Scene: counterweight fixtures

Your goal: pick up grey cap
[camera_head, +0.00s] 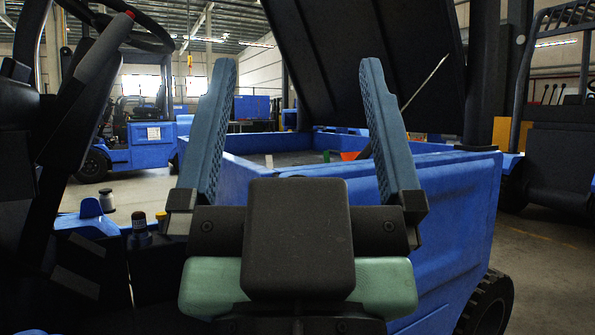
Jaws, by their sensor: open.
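My gripper (297,70) is in the foreground, with its two blue ridged fingers spread wide and pointing up. Nothing is between them. I cannot clearly make out the grey cap.
A blue vehicle body (455,205) with an open compartment stands behind my gripper, its dark lid (365,50) raised. A steering wheel (130,25) and dark column crowd the left. Open floor (545,245) lies right.

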